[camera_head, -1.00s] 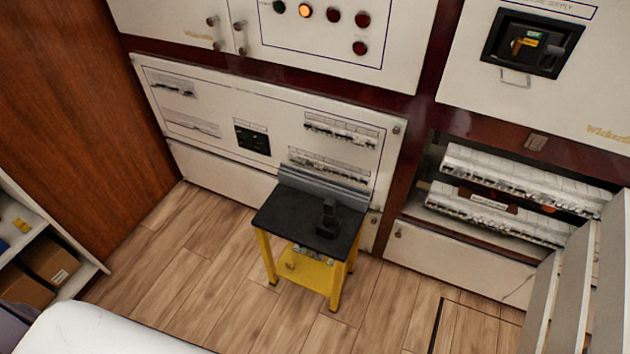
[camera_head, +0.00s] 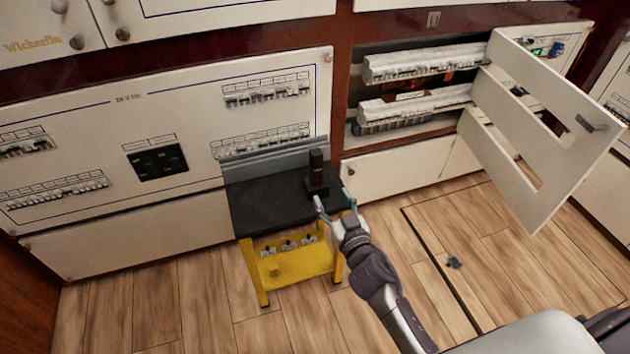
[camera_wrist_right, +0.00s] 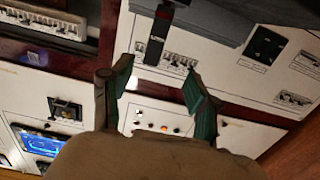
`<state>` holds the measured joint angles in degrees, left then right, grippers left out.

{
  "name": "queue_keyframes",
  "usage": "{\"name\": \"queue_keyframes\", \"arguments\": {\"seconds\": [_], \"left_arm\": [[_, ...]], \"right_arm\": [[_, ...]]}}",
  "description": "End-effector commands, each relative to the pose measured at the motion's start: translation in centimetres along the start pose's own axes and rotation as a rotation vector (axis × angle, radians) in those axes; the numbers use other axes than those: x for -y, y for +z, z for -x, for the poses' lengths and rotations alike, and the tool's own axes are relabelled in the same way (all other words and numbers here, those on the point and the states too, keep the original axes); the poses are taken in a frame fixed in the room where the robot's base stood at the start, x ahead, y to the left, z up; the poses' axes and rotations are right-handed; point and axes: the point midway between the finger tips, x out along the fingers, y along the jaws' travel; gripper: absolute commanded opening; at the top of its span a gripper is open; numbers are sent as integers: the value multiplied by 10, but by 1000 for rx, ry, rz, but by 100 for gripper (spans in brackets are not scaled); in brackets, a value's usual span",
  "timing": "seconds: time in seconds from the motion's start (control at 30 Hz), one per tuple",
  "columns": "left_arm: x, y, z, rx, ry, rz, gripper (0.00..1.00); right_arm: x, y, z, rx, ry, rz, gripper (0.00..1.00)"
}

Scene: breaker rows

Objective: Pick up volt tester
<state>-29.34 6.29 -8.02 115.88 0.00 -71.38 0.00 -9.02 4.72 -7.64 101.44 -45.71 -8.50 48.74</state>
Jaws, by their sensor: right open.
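The volt tester appears to be the black upright device (camera_head: 317,172) standing near the right edge of a small work table's black top (camera_head: 262,208). In the right wrist view, a dark device with a red mark (camera_wrist_right: 160,28) shows at the top centre, beyond the fingers. My right gripper (camera_head: 334,199) is at the table's front right corner, just in front of the device and apart from it. Its teal fingers are spread with nothing between them; they also show in the wrist view (camera_wrist_right: 157,75). My left gripper is not in view.
The table has yellow legs and a yellow lower shelf (camera_head: 300,266) with small items. Breaker panels (camera_head: 110,165) stand behind it. An open white slatted door (camera_head: 535,125) juts out at the right. The wooden floor (camera_head: 210,300) in front is mostly clear.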

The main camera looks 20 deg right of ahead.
Motion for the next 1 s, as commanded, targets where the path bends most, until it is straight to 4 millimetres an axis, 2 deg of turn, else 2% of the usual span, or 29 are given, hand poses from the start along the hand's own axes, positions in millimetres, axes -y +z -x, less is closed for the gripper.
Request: {"name": "queue_keyframes", "arguments": {"seconds": [0.1, 0.2, 0.5, 0.77, 1.0], "left_arm": [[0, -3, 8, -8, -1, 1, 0], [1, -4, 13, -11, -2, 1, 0], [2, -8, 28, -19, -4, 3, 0], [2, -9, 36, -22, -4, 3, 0], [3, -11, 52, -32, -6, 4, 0]], "right_arm": [[-1, -19, -4, -58, 1, -7, 60], [-1, -26, -15, -71, 0, -7, 60], [-1, -29, -72, -67, 0, -8, 60], [-2, -31, -92, -66, 1, -7, 60], [-6, -33, -127, -66, 1, -7, 60]]}}
